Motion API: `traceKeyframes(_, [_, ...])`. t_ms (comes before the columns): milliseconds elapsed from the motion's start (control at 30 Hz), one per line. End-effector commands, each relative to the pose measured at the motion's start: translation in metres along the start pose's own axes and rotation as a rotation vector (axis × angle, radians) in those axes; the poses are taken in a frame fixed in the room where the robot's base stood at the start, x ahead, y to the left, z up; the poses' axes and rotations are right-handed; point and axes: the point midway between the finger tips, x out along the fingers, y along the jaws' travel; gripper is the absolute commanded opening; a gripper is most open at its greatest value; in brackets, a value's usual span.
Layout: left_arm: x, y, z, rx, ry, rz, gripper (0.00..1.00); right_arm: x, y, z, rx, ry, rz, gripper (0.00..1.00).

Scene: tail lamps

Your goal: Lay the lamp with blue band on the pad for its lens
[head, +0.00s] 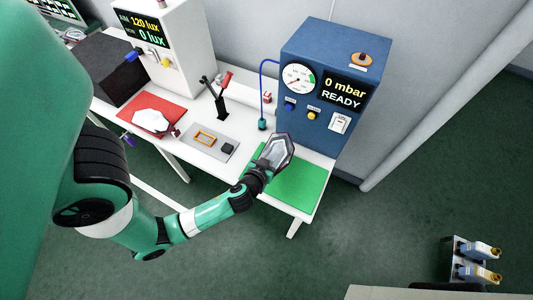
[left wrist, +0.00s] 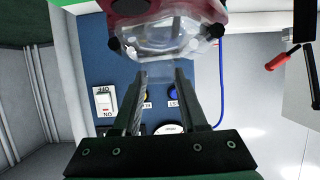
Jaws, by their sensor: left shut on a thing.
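My left gripper (head: 264,165) is shut on a tail lamp (head: 277,150) with a clear faceted lens and dark rim. It holds the lamp over the far left part of the green pad (head: 297,185). In the left wrist view the lamp (left wrist: 165,38) shows a red part and a clear part beyond the fingertips (left wrist: 158,75). I cannot make out a band colour on it. Another pale lamp (head: 152,120) lies on the red pad (head: 173,104) at the left of the table. My right gripper is not in view.
A blue READY test box (head: 312,120) stands just behind the green pad, with a blue hose (head: 262,80). A grey plate with an orange frame (head: 205,138) and a red-handled clamp (head: 222,97) stand left of it. A white lux box (head: 175,45) is farther left.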

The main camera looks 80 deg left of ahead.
Motion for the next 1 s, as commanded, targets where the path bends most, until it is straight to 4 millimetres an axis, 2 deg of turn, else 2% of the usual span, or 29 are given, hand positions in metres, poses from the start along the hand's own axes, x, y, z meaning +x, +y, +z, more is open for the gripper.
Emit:
traceKeyframes(33, [0.004, -0.001, 0.006, 0.000, 0.002, 0.000, 0.00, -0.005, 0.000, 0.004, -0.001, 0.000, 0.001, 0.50])
traceKeyframes(267, [0.007, -0.002, 0.010, 0.000, 0.003, 0.002, 0.00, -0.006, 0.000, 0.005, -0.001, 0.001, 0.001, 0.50])
traceKeyframes(533, [0.029, -0.009, 0.052, 0.000, 0.002, -0.003, 0.00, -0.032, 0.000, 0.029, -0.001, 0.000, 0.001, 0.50])
traceKeyframes(967, [0.030, -0.010, 0.055, -0.003, 0.003, -0.004, 0.00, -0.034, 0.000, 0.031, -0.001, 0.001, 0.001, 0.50])
traceKeyframes(1000, [0.029, -0.010, 0.054, -0.003, 0.000, -0.005, 0.49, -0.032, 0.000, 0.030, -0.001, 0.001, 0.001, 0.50])
